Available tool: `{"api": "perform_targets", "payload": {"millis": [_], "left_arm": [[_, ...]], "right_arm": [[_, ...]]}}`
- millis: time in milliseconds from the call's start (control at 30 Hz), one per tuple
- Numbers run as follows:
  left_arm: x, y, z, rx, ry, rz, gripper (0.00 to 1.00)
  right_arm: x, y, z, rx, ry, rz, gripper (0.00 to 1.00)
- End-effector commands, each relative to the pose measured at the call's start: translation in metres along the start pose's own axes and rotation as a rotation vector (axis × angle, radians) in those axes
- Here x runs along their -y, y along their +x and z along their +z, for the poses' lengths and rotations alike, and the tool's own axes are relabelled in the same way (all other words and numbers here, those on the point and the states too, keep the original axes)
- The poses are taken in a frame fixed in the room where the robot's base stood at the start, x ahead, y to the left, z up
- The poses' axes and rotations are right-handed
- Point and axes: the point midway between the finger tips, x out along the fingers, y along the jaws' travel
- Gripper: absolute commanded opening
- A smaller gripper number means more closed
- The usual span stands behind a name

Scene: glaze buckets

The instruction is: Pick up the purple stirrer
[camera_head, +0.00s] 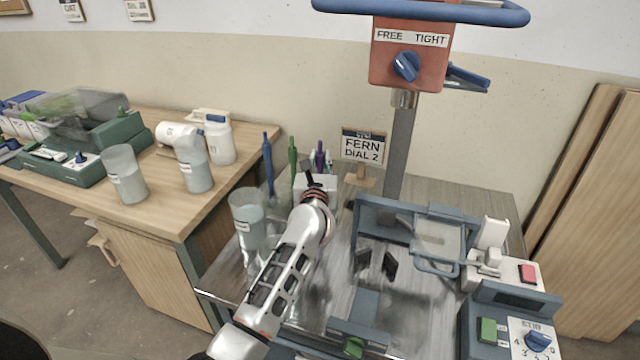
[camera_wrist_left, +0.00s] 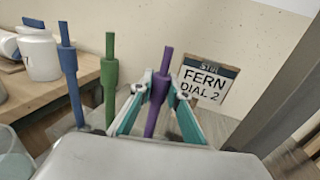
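The purple stirrer (camera_head: 319,158) stands upright behind the mixing station in the head view. It is large and central in the left wrist view (camera_wrist_left: 159,85). My left gripper (camera_head: 318,170) reaches it from the front, with one finger on each side of its thick part. In the left wrist view the fingertips (camera_wrist_left: 160,90) lean in and appear to press on it. The stirrer's lower end is hidden behind the gripper body. My right gripper is not in view.
A green stirrer (camera_wrist_left: 110,85) and a blue stirrer (camera_wrist_left: 70,75) stand left of the purple one. The sign FERN DIAL 2 (camera_head: 362,147) is close on the right. A clear cup (camera_head: 248,215) stands left of my arm. A metal post (camera_head: 398,150) rises to the right.

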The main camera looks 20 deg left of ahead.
Motion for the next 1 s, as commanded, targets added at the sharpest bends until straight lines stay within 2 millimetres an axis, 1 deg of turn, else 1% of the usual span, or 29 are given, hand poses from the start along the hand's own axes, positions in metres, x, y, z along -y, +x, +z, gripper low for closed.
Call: {"api": "perform_targets", "payload": {"millis": [233, 367, 467, 800, 1000], "left_arm": [[0.0, 0.0, 0.002, 0.002, 0.0, 0.0, 0.0], [0.0, 0.0, 0.013, 0.005, -0.002, 0.0, 0.0], [0.0, 0.0, 0.031, 0.007, -0.002, 0.001, 0.0], [0.0, 0.0, 0.122, 0.009, -0.002, 0.0, 0.0], [0.0, 0.0, 0.166, 0.007, 0.0, 0.0, 0.0]], "right_arm": [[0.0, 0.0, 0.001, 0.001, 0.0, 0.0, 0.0], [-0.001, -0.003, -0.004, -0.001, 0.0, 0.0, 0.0], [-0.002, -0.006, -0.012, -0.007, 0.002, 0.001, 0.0], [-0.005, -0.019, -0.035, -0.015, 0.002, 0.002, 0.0], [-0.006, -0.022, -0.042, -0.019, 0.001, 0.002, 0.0]]}}
